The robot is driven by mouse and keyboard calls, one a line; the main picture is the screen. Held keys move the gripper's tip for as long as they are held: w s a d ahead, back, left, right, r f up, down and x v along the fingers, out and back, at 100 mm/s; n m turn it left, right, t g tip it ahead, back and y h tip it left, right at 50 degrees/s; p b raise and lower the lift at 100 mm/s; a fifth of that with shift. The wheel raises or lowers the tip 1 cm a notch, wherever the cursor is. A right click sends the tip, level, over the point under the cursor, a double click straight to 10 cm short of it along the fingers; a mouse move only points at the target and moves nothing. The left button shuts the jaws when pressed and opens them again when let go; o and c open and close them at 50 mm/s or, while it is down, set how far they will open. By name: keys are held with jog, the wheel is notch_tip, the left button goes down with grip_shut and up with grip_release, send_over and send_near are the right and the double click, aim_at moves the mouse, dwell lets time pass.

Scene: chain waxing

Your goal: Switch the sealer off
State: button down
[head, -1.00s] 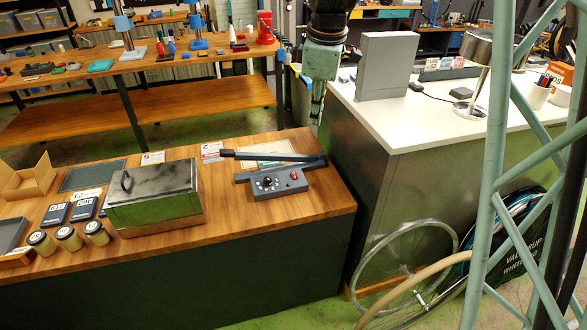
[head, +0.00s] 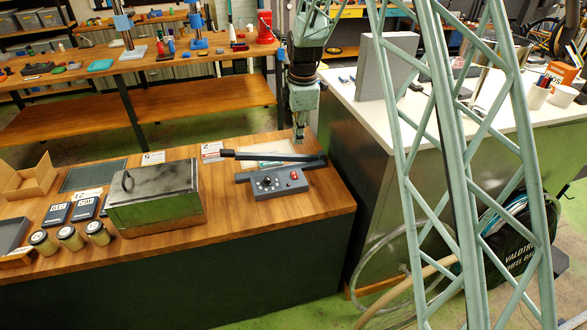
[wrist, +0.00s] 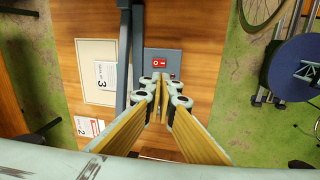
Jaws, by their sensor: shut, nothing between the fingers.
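The sealer (head: 265,187) is a grey box with a black dial and a long dark sealing arm (head: 250,155) on the wooden bench. Its red rocker switch (head: 294,175) is at the right end of the box. In the wrist view the switch (wrist: 161,69) shows white marks on the grey panel (wrist: 165,57). I cannot tell which side is pressed. My gripper (head: 299,138) is shut and empty, pointing down just behind the sealer's right end. In the wrist view its fingertips (wrist: 160,88) appear just below the switch, apart from it as far as I can tell.
A metal lidded box (head: 153,197) stands left of the sealer, with jars (head: 70,237) beyond it. A label card (wrist: 113,75) and a pale mat (wrist: 97,50) lie beside the sealing arm. A white-topped counter (head: 350,100) borders the bench on the right.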

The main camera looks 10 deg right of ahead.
aim_at(294, 173)
jog(key=shift+n, duration=0.5)
jog(key=shift+w+a+f, duration=0.1)
jog(key=shift+w+f, duration=0.25)
jog(key=shift+f, duration=0.3)
jog(key=shift+w+a+f, duration=0.15)
jog(key=shift+w+f, duration=0.25)
jog(key=shift+f, duration=0.2)
jog(key=shift+w+a+f, duration=0.1)
jog(key=shift+w+f, duration=0.25)
jog(key=shift+f, duration=0.3)
jog(key=shift+f, duration=0.15)
jog(key=shift+w+a+f+b, duration=0.1)
jog(key=shift+w+f, duration=0.25)
jog(key=shift+f, duration=1.9)
jog(key=shift+w+f+b, duration=0.15)
jog(key=shift+w+f, duration=0.2)
jog(key=shift+f, duration=1.9)
jog(key=shift+w+a+f+b, duration=0.1)
jog(key=shift+w+f, duration=0.25)
jog(key=shift+f, duration=1.9)
jog(key=shift+d, duration=0.15)
